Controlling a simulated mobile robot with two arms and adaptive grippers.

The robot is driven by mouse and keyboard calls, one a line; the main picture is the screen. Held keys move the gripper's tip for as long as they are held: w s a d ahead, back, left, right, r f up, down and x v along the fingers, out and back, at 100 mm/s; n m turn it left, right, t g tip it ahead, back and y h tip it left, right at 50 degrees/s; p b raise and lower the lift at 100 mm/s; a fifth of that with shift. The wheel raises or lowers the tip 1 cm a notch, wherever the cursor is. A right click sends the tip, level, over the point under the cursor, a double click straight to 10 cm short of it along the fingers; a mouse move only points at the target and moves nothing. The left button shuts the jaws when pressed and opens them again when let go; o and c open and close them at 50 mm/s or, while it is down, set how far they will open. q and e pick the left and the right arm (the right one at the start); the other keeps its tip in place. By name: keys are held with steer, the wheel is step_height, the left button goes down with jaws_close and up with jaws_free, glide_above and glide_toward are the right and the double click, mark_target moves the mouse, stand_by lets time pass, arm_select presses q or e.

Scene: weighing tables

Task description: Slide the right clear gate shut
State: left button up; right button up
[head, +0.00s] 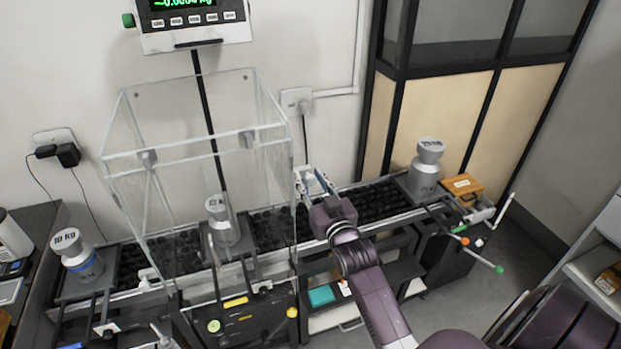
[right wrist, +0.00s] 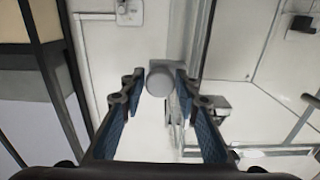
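A tall clear enclosure (head: 185,185) stands over the middle of the roller line. Its right clear side (head: 280,165) faces my right gripper. The gate's exact edges and how far it is open are hard to tell through the see-through panels. My right gripper (head: 314,183) is just right of the enclosure, with its fingers toward the wall. In the right wrist view, the fingers (right wrist: 158,90) are spread apart, with a round grey knob (right wrist: 160,78) showing in the gap beside a clear panel edge. Contact with the knob cannot be told. My left gripper is not in view.
A weight (head: 222,225) stands inside the enclosure. Another weight (head: 77,258) stands at the left and one (head: 427,165) at the right, near an orange box (head: 462,186). A scale display (head: 195,20) hangs above. A wall socket (head: 297,100) with a cable is behind my gripper.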

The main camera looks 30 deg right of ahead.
steer(key=shift+c, duration=0.4)
jaws_close()
step_height(320, 180, down, 25)
steer(key=b, duration=1.6)
steer(key=shift+f, duration=0.25)
steer(key=shift+o, duration=0.4)
jaws_free()
